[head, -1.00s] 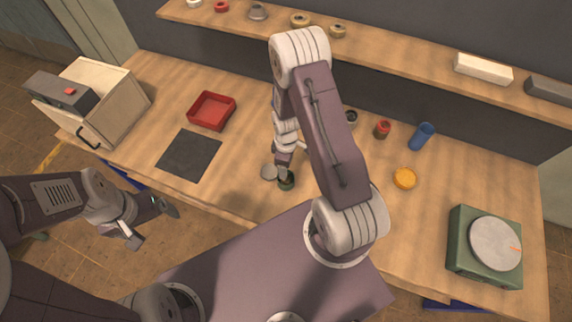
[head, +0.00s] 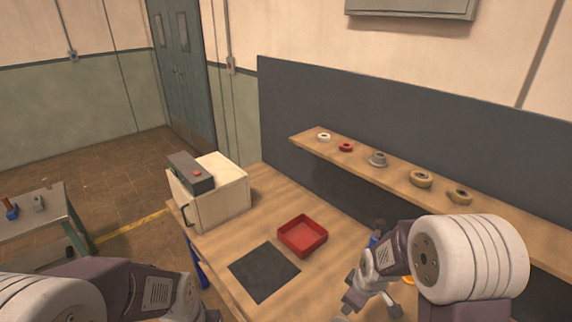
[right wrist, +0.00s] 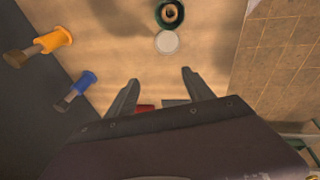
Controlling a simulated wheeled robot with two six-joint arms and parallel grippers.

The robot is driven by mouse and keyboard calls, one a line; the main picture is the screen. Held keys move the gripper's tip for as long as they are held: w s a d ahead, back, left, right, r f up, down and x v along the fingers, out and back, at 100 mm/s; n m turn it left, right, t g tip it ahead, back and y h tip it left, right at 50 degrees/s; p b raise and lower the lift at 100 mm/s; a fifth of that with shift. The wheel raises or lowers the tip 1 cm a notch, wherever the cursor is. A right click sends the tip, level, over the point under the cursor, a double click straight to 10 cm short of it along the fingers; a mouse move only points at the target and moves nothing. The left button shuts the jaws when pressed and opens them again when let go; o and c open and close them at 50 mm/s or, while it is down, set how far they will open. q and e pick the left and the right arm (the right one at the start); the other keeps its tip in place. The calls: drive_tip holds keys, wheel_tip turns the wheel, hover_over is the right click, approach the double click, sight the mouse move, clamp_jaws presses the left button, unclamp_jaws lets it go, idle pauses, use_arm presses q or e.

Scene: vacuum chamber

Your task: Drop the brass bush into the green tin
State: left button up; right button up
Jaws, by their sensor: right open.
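In the right wrist view the green tin (right wrist: 160,16) stands open at the top edge. A small brownish ring shape shows inside it; it may be the brass bush, but I cannot be sure. A pale round disc (right wrist: 166,43) lies next to the tin. In the head view my right gripper (head: 371,307) is over the table at the bottom edge. The tin is not visible there. My left gripper is out of the head view; only part of that arm shows.
A red tray (head: 302,236), black mat (head: 264,272) and cream box (head: 222,195) occupy the table's left part. The shelf (head: 310,146) holds several rings, two tan (head: 420,179). Orange (right wrist: 55,40) and blue (right wrist: 84,81) brown-tipped items are near the dark back panel.

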use_arm(q)
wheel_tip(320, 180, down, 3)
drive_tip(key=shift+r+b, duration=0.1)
drive_tip(key=shift+b, duration=0.55)
use_arm(e)
drive_tip(key=s+a+m+g, duration=0.1)
drive_tip(key=s+m+g, duration=0.1)
drive_tip(key=s+m, duration=0.7)
drive_tip(key=s, duration=0.3)
drive_tip(key=shift+s+a+r, duration=0.2)
drive_tip(key=shift+a, duration=0.05)
